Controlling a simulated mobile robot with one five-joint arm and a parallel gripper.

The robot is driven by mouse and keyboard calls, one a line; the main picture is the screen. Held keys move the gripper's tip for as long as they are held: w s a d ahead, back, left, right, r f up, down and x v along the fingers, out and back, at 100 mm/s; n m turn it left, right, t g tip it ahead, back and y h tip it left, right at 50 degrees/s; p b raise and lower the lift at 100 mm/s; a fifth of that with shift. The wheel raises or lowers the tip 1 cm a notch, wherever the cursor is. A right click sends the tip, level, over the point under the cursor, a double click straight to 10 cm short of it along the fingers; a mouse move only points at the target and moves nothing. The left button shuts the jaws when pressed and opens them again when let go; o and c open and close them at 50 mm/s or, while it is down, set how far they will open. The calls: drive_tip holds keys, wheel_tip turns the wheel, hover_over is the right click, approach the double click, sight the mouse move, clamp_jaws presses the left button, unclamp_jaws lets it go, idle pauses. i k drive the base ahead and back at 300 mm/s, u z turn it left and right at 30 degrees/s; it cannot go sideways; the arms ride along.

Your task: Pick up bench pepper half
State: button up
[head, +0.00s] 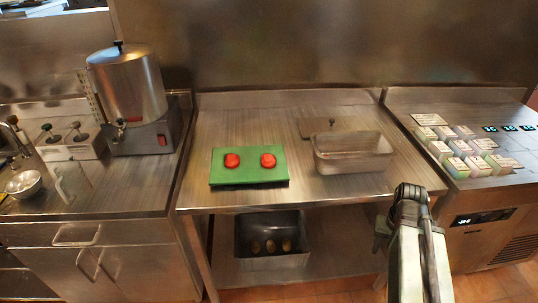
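Two red pepper halves lie on a green cutting board (250,179) on the steel bench. One is the left pepper half (232,160) and the other is the right pepper half (268,160). They are apart, with bare board between them. My gripper (380,238) seems to be partly in view beside my arm at the lower right, low in front of the bench and well away from the peppers. My arm hides most of it. I cannot see its fingers clearly or whether they hold anything.
A clear empty-looking pan (352,167) stands right of the board, with a lid (318,127) behind it. A dark bin (269,258) with several round items sits on the lower shelf. A steel urn (128,85) stands left. Several small containers (458,149) stand on the right counter.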

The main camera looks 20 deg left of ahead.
sight(232, 160)
drive_tip(key=z, duration=1.55)
drive_tip(key=k, duration=2.5)
drive_tip(key=u, duration=2.55)
drive_tip(key=i, duration=1.05)
drive_tip(key=z, duration=0.05)
